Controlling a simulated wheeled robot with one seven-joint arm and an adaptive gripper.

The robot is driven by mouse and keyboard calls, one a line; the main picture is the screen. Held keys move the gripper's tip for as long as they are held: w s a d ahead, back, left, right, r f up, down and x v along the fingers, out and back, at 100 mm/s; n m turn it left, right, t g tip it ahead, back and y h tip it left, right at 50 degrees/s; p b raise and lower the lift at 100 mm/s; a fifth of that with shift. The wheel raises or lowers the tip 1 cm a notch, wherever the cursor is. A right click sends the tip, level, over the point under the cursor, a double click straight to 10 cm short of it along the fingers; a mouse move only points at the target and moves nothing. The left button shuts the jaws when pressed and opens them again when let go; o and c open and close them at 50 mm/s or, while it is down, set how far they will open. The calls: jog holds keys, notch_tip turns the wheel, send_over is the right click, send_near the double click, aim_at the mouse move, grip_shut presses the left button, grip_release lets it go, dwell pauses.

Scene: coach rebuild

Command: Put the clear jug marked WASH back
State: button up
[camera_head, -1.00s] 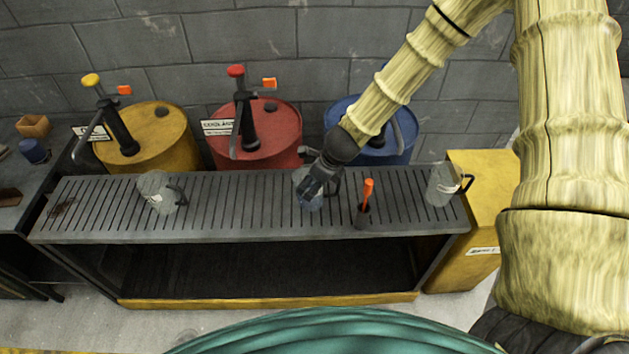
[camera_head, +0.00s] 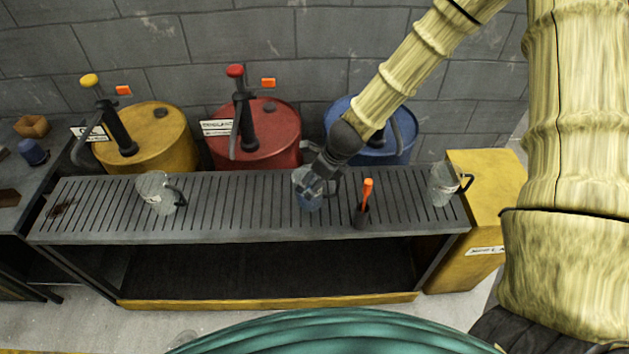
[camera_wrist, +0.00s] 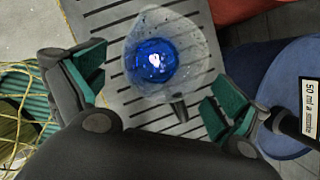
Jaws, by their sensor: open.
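Three clear jugs with dark handles stand upright on the grey slatted rack (camera_head: 235,215). One jug (camera_head: 157,192) is at the left and one (camera_head: 441,186) at the right end. The middle jug (camera_head: 303,188) holds blue liquid, which the wrist view shows from above (camera_wrist: 192,52). I cannot read the word WASH on any jug. My gripper (camera_head: 317,182) is at the middle jug and partly covers it. In the wrist view my gripper (camera_wrist: 157,92) has its green-padded fingers wide apart, with the jug beyond and between them and its handle pointing down.
Yellow (camera_head: 160,140), red (camera_head: 270,140) and blue (camera_head: 347,112) drums with pumps stand behind the rack. An orange-handled tool (camera_head: 367,190) stands in a dark holder right of the middle jug. A yellow cabinet (camera_head: 495,195) adjoins the right end. The rack between left and middle jugs is clear.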

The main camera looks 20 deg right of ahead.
jog(key=v, duration=0.9)
jog(key=shift+r, duration=0.25)
dwell(0.4)
